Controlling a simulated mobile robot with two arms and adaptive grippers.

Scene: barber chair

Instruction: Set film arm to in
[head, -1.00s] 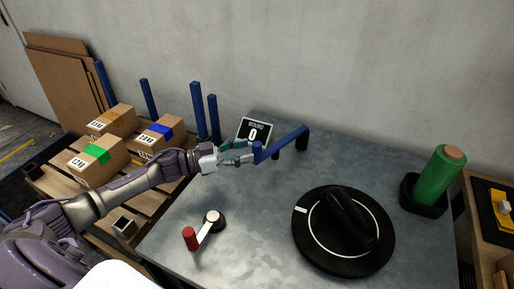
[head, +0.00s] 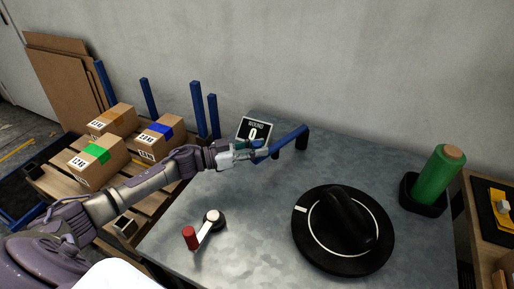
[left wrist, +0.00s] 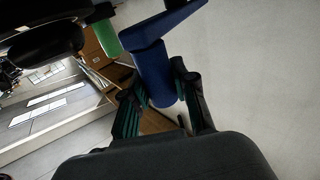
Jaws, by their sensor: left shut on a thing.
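The blue film arm (head: 288,139) is a bar at the back of the grey table, running from a black post at its right end to a downturned blue end at the left. My left gripper (head: 257,152) reaches in from the left and is shut on that left end. In the left wrist view, the film arm's blue end piece (left wrist: 155,75) sits between the two dark green fingers of my left gripper (left wrist: 160,98). The fingers partly hide this end in the head view. My right gripper is not in view.
A black turntable dial (head: 343,245) fills the front right of the table (head: 260,220). A red-handled crank (head: 190,237) is at front left. A small display sign (head: 254,129) reading 0 stands behind my gripper. A green film roll (head: 438,178) stands at right. Boxes (head: 100,160) lie at left.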

